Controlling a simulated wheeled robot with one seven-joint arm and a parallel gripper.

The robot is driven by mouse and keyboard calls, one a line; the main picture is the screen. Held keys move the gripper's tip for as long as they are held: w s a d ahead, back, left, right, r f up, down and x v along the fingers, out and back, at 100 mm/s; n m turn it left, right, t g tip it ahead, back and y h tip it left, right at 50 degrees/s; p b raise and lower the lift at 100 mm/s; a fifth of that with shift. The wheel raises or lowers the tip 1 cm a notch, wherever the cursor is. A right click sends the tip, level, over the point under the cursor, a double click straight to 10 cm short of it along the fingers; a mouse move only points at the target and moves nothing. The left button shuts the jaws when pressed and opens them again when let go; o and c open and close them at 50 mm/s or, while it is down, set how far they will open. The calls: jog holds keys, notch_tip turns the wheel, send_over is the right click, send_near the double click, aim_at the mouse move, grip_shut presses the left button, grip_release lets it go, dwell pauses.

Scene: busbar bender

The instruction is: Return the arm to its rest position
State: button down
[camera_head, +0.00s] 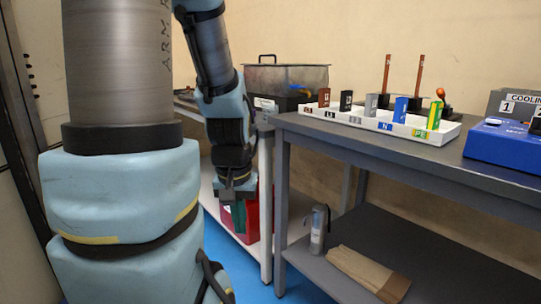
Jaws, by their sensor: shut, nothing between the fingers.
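My arm fills the left of the head view, with a blue-and-grey forearm hanging down near the middle. My gripper (238,205) is at its lower end, pointing down. It is shut and holds nothing. It hangs in front of a red container (251,215), left of the grey workbench (345,139). A small green part shows beside the fingertips, and I cannot tell what it belongs to.
On the workbench stands a white tray (345,117) with several coloured, labelled blocks. A blue device (500,148) sits at the right. A clear bin (287,80) stands behind.

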notch_tip(320, 180, up, 23)
jog(key=p, duration=2)
